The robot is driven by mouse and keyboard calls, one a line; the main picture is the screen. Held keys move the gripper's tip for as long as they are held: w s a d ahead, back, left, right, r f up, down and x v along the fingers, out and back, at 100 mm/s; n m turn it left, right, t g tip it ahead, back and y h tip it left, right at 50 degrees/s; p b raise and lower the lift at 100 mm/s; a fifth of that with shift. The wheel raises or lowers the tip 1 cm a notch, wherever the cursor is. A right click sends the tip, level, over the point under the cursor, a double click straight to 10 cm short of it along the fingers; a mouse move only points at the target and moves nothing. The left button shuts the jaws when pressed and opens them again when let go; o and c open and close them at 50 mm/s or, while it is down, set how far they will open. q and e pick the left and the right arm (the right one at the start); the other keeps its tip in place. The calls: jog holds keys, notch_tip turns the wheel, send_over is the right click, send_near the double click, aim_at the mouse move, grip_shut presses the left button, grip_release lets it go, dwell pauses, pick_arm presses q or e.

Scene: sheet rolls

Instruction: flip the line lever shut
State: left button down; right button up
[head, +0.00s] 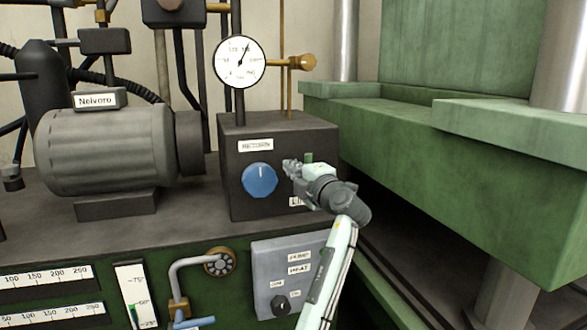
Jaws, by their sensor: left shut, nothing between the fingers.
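My left gripper (289,165) is shut and empty, in front of the right part of the dark box's front face. A label (297,202) starting with "LI" shows just below it, its right part covered by my gripper. A small green piece (309,157) shows just above and behind my gripper. It may be part of the line lever, but my gripper and wrist hide most of that spot. I cannot tell the lever's position or whether my fingers touch it. My right gripper is not in view.
The dark box (285,135) carries a blue knob (259,180) left of my gripper and a round gauge (240,62) above. A grey motor (105,150) stands left. A green press frame (470,160) fills the right. A bent pipe with a blue handle (192,323) is lower down.

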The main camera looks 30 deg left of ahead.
pick_arm(q)
jog(key=shift+w+d, duration=0.4)
jog(key=shift+d, duration=0.2)
jog(key=shift+w+d, duration=0.35)
jog(key=shift+d, duration=0.25)
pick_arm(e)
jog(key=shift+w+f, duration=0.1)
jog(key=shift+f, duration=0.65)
